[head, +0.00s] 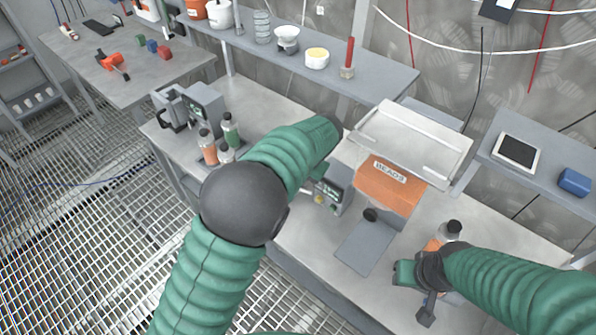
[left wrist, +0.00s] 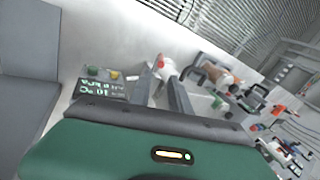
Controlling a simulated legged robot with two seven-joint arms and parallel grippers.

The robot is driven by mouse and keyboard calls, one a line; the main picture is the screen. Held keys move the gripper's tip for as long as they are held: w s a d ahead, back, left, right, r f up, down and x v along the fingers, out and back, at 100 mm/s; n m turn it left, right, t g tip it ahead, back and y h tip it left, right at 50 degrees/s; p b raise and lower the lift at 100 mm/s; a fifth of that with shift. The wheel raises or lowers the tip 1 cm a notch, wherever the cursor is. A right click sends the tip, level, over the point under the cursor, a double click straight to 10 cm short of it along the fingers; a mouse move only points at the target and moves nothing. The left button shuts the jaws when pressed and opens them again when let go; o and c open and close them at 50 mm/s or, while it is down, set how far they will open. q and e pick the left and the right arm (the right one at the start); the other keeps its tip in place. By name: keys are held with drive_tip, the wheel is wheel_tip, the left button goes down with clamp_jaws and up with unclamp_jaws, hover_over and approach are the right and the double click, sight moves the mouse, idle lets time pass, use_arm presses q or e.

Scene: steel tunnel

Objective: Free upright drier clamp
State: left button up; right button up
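A small grey drier-like unit (head: 332,194) with a lit display and coloured buttons stands mid-bench. In the left wrist view its display panel (left wrist: 104,87) is left of my fingers. My left gripper (left wrist: 162,84) has its two grey fingers apart. A small red-and-white part (left wrist: 163,67) shows between them; I cannot tell whether it is the clamp or whether they touch it. In the head view my left arm hides most of this gripper. My right gripper (head: 426,306) hangs over the right front of the bench, its finger gap unclear.
A black-capped bottle (head: 450,230) is near my right gripper. Bottles (head: 230,130) stand left of my left arm.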

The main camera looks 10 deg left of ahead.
use_arm(q)
drive_tip(key=v, duration=0.6)
drive_tip(key=shift+f, duration=0.1)
